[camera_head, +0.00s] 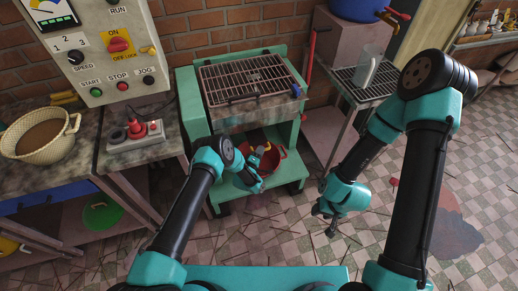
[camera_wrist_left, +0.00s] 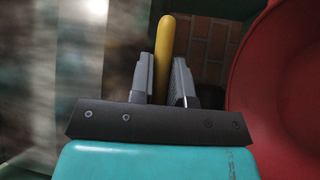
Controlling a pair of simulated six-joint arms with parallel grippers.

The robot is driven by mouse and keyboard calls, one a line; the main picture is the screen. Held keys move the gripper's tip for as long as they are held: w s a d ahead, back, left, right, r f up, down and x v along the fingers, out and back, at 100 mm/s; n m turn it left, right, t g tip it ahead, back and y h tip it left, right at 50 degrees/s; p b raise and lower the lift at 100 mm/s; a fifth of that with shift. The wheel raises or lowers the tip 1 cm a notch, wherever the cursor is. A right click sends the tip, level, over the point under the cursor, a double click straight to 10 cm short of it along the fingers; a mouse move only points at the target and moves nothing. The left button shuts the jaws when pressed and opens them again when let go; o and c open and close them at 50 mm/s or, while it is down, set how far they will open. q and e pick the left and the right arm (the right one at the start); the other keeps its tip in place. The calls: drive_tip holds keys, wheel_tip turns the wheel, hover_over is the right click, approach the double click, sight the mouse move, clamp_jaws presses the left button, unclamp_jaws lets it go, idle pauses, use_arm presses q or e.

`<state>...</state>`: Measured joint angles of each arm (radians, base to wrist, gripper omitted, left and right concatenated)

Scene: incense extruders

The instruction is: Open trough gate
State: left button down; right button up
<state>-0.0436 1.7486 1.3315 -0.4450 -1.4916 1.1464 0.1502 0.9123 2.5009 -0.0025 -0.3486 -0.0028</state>
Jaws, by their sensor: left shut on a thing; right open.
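The green extruder machine (camera_head: 191,108) stands at the centre, with a barred grate (camera_head: 245,78) on top. My left gripper (camera_head: 259,172) is low in front of it, beside the red basin (camera_head: 292,157) on its lower shelf. In the left wrist view, its two fingers (camera_wrist_left: 162,82) are shut on a yellow rod-like handle (camera_wrist_left: 165,38). The red basin (camera_wrist_left: 280,75) is close on the right there. The trough gate itself cannot be made out; my left arm covers part of this area. My right gripper (camera_head: 327,212) is open and empty above the tiled floor.
A grey control panel (camera_head: 104,50) and a stone bench with a red-knobbed box (camera_head: 135,138) stand left, with a woven basket (camera_head: 40,135). A wire-rack stand with a clear jug (camera_head: 368,66) is on the right. The floor is strewn with thin sticks.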

use_arm(q)
drive_tip(key=s, duration=0.1)
drive_tip(key=s+d, duration=0.1)
drive_tip(key=s, duration=0.1)
drive_tip(key=shift+s, duration=0.15)
drive_tip(key=c, duration=1.1)
unclamp_jaws()
drive_tip(key=v, duration=1.7)
drive_tip(key=shift+s, duration=0.2)
drive_tip(key=shift+a, duration=0.1)
